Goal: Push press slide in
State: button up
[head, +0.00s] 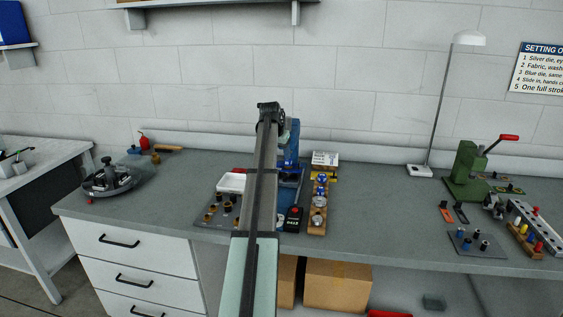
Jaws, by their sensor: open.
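A blue press (290,150) stands on the workbench (385,205) near the middle, largely hidden behind my arm. Its lower blue part (288,193) shows just right of the arm. I cannot make out its slide or how far in it sits. A second press, green (466,170) with a red-handled lever (508,138), stands at the right. My arm reaches away from the camera and bends at the top, in front of the blue press. My gripper is hidden behind the arm, so its distance from the slide does not show.
A black counter box (293,219) and a wooden rack (318,208) of round dies stand right of the arm. A plate of small parts (218,212) and a white tray (231,183) lie left. A lamp (419,170) stands behind. The bench between rack and green press is clear.

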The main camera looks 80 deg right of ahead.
jog(key=shift+v, duration=1.25)
